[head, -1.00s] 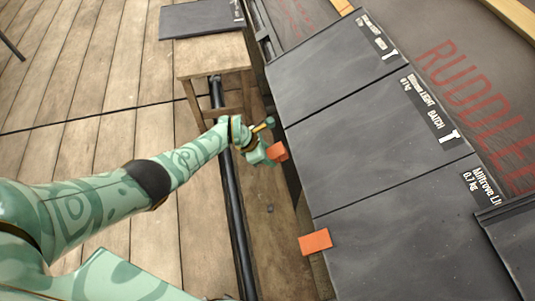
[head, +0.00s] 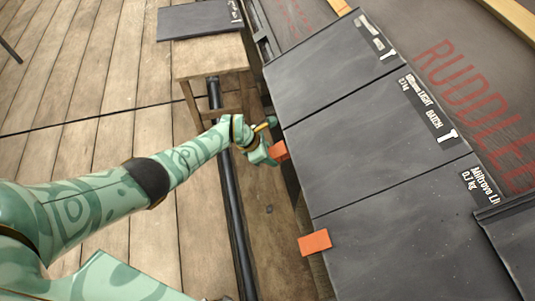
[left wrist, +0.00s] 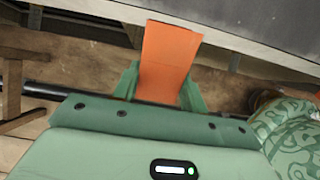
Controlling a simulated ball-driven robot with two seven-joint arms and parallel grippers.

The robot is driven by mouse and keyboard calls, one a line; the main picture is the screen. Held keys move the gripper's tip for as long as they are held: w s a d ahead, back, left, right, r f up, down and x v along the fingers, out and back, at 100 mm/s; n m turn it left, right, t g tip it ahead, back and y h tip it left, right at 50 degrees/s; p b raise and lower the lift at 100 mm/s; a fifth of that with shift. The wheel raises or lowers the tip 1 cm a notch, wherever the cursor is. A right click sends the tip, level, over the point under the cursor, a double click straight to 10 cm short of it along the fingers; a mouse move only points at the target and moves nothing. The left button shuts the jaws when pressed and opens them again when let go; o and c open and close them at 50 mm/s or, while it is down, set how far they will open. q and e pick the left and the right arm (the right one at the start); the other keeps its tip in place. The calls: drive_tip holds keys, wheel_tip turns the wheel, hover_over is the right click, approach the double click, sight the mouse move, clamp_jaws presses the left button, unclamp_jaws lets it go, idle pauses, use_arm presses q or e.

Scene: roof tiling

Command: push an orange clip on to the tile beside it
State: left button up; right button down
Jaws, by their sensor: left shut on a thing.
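My left gripper (head: 268,155) is shut on an orange clip (head: 280,150) at the lower left edge of the middle dark tile (head: 375,140). In the left wrist view the clip (left wrist: 168,55) stands up between the two green fingers (left wrist: 165,90), and its far end meets the grey tile edge (left wrist: 245,32). I cannot tell how far the clip sits over the tile. A second orange clip (head: 315,242) sits on the left edge of the nearest tile (head: 410,225), away from my gripper. My right gripper is not in view.
A wooden stool (head: 212,60) with a loose dark tile (head: 200,20) on it stands at the back. A dark rail (head: 228,190) runs below my left forearm. Another tile (head: 330,68) lies farther up the row. Plank floor lies at left.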

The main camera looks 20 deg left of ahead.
sight(279, 149)
use_arm(q)
drive_tip(key=shift+w+d+r, duration=0.5)
drive_tip(key=shift+d, duration=0.2)
drive_tip(key=shift+w+d+r, duration=0.45)
drive_tip(key=shift+d+r, duration=0.05)
drive_tip(key=shift+d, duration=0.15)
idle(2.1)
drive_tip(key=o, duration=1.5)
drive_tip(key=shift+c, duration=0.2)
drive_tip(key=shift+a, duration=0.1)
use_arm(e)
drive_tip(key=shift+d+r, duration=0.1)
use_arm(q)
drive_tip(key=shift+p+v, duration=0.85)
drive_tip(key=shift+v, duration=0.3)
drive_tip(key=shift+p+v, duration=1.7)
drive_tip(key=shift+v, duration=0.7)
drive_tip(key=shift+s+f, duration=0.1)
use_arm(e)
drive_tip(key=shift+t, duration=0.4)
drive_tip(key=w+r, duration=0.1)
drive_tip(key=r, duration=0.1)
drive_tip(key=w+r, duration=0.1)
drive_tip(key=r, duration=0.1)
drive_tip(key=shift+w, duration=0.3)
